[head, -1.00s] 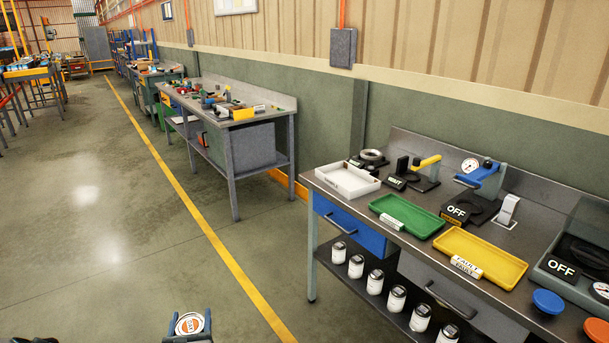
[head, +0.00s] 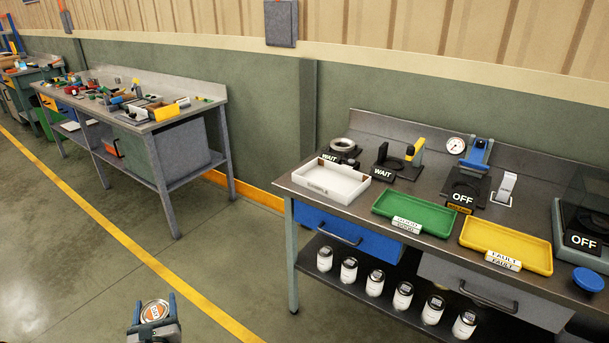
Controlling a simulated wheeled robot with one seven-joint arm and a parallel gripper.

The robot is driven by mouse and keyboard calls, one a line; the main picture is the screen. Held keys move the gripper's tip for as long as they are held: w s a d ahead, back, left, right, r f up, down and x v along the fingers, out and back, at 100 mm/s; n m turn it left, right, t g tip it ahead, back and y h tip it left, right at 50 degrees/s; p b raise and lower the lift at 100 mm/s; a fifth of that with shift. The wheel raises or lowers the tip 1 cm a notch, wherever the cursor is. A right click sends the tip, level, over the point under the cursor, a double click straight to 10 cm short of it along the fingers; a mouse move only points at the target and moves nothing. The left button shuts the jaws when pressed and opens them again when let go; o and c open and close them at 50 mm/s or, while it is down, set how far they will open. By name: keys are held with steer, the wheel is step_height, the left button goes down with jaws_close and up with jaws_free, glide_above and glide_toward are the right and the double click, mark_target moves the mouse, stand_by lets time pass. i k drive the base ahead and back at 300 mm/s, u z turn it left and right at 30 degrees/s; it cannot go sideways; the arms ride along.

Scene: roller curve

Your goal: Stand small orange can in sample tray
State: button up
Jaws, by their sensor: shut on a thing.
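My gripper (head: 154,306) is at the bottom left of the head view, over the floor and in front of the near bench. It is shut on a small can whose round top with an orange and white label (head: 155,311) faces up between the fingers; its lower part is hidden. A white tray (head: 351,198), its front label too small to read, lies on the left end of the bench top, up and right of my gripper.
The bench (head: 292,185) also holds a green tray (head: 397,222) marked good and a yellow tray (head: 535,262) marked fault. Stations marked WAIT and OFF stand behind the trays. Several white jars (head: 349,270) line the lower shelf. The floor left of the bench is clear.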

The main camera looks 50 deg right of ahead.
mark_target(318, 176)
steer(key=z, duration=0.75)
steer(key=i, duration=1.1)
steer(key=z, duration=0.9)
